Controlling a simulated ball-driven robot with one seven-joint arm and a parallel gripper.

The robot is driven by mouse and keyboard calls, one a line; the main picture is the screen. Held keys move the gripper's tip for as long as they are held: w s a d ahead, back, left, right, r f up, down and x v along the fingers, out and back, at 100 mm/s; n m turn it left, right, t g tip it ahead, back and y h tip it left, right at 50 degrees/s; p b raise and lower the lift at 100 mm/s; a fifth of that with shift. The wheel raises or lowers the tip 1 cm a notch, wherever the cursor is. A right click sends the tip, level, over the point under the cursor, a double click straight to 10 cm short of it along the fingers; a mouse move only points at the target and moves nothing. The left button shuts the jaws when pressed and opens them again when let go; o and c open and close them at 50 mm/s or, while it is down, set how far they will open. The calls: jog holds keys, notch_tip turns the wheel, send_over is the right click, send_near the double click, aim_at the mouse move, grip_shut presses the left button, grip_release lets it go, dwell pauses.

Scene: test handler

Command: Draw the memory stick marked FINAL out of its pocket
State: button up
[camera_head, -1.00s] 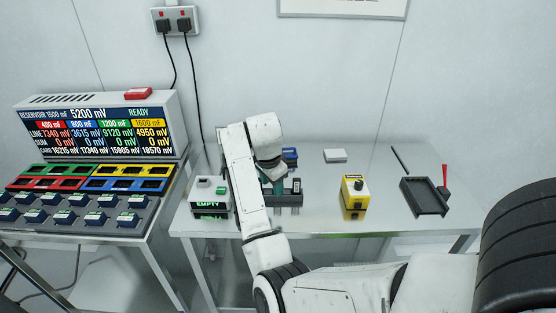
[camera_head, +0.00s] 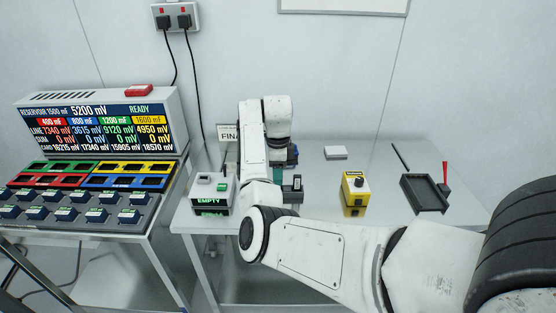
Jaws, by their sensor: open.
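A white label reading "FINA", its end cut off by my arm, stands at the back left (camera_head: 229,133). A dark holder (camera_head: 292,190) with a pale mark sits on the table, partly hidden behind my arm. A teal piece (camera_head: 278,173) shows between my wrist and the holder; I cannot tell what it is. A dark blue item (camera_head: 292,156) shows just behind, mostly covered. I cannot make out which of these is the memory stick. My gripper is hidden behind my arm, so its fingers and any contact are not visible.
A grey box reading EMPTY (camera_head: 211,203) stands left of my arm. A white block (camera_head: 336,152) lies behind. A console (camera_head: 98,125) fills the left table.

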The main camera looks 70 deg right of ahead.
jog(key=shift+f, duration=2)
grip_shut()
